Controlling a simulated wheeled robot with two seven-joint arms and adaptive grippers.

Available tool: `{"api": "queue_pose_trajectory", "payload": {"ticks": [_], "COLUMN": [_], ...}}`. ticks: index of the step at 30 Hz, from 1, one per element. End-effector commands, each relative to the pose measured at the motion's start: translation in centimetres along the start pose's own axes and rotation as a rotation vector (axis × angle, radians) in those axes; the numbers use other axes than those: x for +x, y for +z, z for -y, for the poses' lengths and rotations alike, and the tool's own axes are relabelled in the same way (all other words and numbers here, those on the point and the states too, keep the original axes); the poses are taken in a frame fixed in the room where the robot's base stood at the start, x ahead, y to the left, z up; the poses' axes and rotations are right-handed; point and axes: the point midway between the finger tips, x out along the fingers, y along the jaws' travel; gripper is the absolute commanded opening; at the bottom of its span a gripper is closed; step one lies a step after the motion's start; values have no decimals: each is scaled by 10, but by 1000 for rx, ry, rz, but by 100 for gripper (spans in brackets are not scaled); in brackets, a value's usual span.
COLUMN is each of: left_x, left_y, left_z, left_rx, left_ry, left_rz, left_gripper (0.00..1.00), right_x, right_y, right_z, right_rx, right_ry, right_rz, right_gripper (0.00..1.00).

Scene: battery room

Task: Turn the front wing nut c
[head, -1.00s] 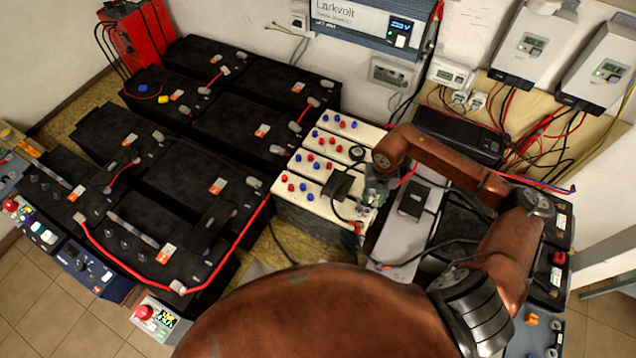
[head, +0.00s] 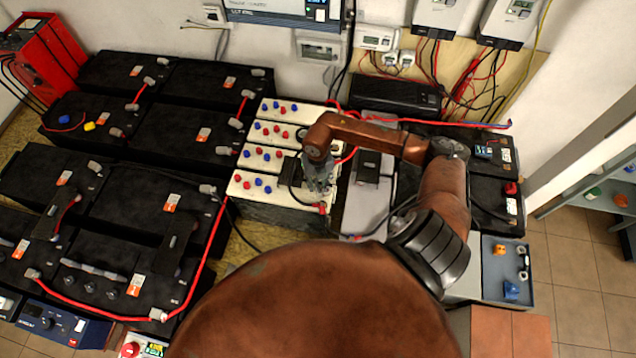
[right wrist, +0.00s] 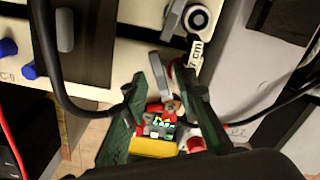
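My right gripper (head: 318,186) is low over the right front part of the pale battery block (head: 262,203), at the end of my brown arm. In the right wrist view its two dark green fingers (right wrist: 168,72) stand apart, with a narrow gap between the tips. A small brownish metal piece (right wrist: 171,105) shows between the fingers; I cannot tell whether it is the wing nut or whether the fingers touch it. A tag with black letters (right wrist: 195,52) and a pale round post (right wrist: 197,18) lie just beyond the tips. No wing nut marked c is clearly readable. My left gripper is not in view.
Black cables (right wrist: 52,70) run close beside the fingers. A red and yellow object with a small lit display (right wrist: 160,128) lies below them. Large black batteries (head: 150,195) fill the left. A grey box (head: 367,200) and a black unit (head: 395,95) stand to the right.

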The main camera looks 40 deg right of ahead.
Motion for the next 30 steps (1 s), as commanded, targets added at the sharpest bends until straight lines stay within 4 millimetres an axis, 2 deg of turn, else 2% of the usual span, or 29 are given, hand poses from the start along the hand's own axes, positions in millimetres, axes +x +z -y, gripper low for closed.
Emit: {"api": "queue_pose_trajectory", "payload": {"ticks": [2, 14, 30], "left_x": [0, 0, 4], "left_y": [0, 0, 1], "left_z": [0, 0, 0], "left_rx": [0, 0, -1], "left_ry": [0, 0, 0], "left_rz": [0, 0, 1], "left_gripper": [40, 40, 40], "right_x": [0, 0, 0], "right_y": [0, 0, 0], "right_z": [0, 1, 2], "right_rx": [1, 2, -44], "right_ry": [0, 0, -2], "right_rz": [0, 0, 1], "right_gripper": [26, 0, 0]}}
